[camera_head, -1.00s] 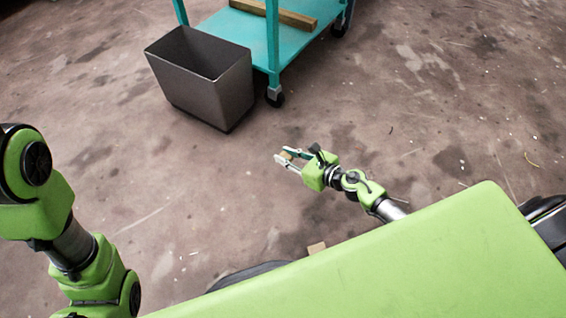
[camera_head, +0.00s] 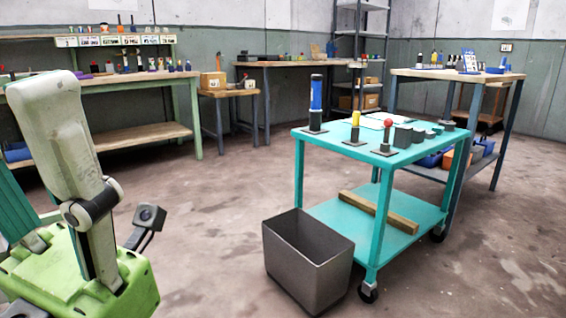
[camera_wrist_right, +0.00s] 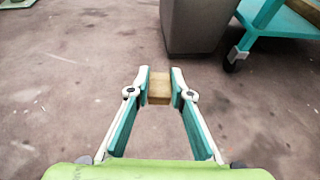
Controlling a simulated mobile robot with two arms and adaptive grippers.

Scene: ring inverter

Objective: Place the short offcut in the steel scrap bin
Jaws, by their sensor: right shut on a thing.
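The short offcut (camera_wrist_right: 159,88) is a small light wooden block. In the right wrist view my right gripper (camera_wrist_right: 159,84) is shut on it, with a teal pad on each side, above the floor. The grey steel scrap bin (camera_head: 308,262) stands on the floor in the head view, left of the teal cart's near leg. Its lower part also shows in the right wrist view (camera_wrist_right: 195,28), beyond the gripper and apart from the offcut. My left gripper (camera_head: 55,150) is raised close at the left edge of the head view; its fingers spread apart, one cut off, nothing visible between them.
The teal cart (camera_head: 345,215) stands beside the bin, with a long wooden bar (camera_head: 380,211) on its lower shelf and tools on top. Workbenches (camera_head: 110,80) line the back wall. A wooden-topped table (camera_head: 455,76) stands at right. The floor before the bin is clear.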

